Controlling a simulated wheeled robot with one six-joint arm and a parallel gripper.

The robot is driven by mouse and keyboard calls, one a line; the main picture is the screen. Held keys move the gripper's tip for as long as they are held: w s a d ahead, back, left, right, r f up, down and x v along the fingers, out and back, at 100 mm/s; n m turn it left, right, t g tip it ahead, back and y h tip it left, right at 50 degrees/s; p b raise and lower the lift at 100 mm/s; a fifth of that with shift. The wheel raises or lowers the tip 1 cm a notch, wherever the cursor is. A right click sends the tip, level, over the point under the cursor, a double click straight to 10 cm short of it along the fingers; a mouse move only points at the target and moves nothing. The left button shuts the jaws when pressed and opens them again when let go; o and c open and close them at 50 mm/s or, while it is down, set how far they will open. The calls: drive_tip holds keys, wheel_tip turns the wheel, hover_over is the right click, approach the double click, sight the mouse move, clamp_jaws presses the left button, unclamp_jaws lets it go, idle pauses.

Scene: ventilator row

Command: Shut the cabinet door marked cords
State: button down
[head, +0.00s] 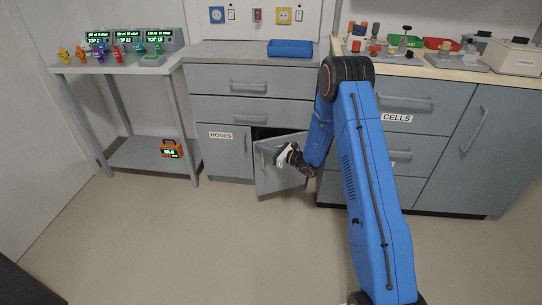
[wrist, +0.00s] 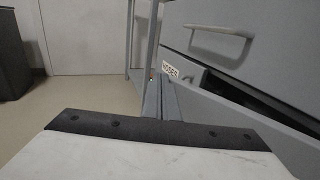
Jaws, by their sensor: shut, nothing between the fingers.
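A grey cabinet door (head: 272,181) under the middle counter stands partly open, swung out toward me, with a dark gap at its upper left. No cords label can be read on it; my gripper covers part of its face. My gripper (head: 279,156) is in front of this door, near its upper part; I cannot tell whether it touches. In the wrist view my gripper (wrist: 160,100) has its fingers together and empty, with a grey panel, likely the open door (wrist: 245,112), to its right.
The neighbouring door marked HOSES (head: 225,160) looks shut; its label also shows in the wrist view (wrist: 170,70). Drawers (head: 250,87) sit above. A drawer unit marked CELLS (head: 410,130) stands at the right. A side table (head: 125,68) stands left. The floor in front is clear.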

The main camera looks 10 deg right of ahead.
drive_tip(key=w, duration=1.3)
drive_tip(key=shift+a, duration=0.35)
